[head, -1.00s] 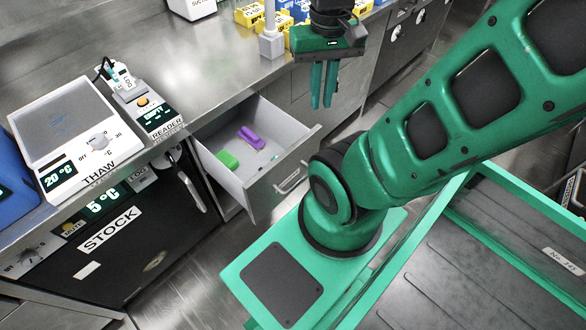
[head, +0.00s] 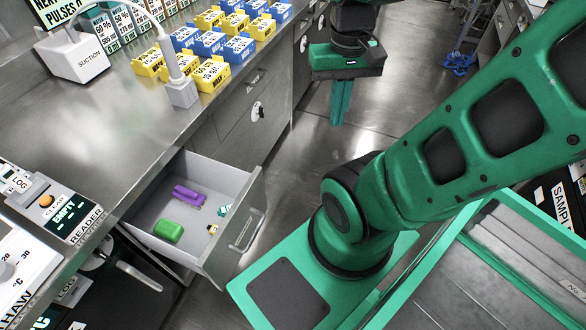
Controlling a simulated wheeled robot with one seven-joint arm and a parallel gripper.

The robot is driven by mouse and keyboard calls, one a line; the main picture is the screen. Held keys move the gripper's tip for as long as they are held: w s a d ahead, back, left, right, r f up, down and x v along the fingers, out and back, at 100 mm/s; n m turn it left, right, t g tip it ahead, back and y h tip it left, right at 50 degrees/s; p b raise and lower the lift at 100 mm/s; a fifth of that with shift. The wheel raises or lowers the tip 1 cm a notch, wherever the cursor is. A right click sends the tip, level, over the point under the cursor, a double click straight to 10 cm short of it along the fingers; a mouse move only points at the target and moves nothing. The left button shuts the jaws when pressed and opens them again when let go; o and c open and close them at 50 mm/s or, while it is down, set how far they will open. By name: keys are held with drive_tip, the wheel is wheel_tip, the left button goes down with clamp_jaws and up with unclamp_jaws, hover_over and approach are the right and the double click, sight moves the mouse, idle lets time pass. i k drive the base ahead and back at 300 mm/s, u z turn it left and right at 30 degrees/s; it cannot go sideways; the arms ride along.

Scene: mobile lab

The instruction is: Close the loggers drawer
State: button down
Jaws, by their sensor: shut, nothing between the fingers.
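The drawer (head: 214,265) is pulled out from under the steel counter, lower middle left in the head view. Its front, with a bar handle (head: 250,230), faces right toward my base. Inside lie a green block (head: 168,231), a purple item (head: 188,196) and small loose pieces (head: 213,229) near the front. My gripper (head: 338,122) points down at the top middle, fingers shut and empty. It hangs over the open floor, beyond the drawer and to its right, apart from it. I cannot read a label on the drawer.
The counter (head: 120,110) carries a suction unit (head: 80,60), yellow and blue boxes (head: 208,72) and a reader (head: 62,213). The floor (head: 350,150) beyond the drawer is clear.

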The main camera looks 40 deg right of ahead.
sight(216, 256)
drive_tip(key=z, duration=2)
drive_tip(key=k, duration=0.55)
drive_tip(key=u, duration=2.2)
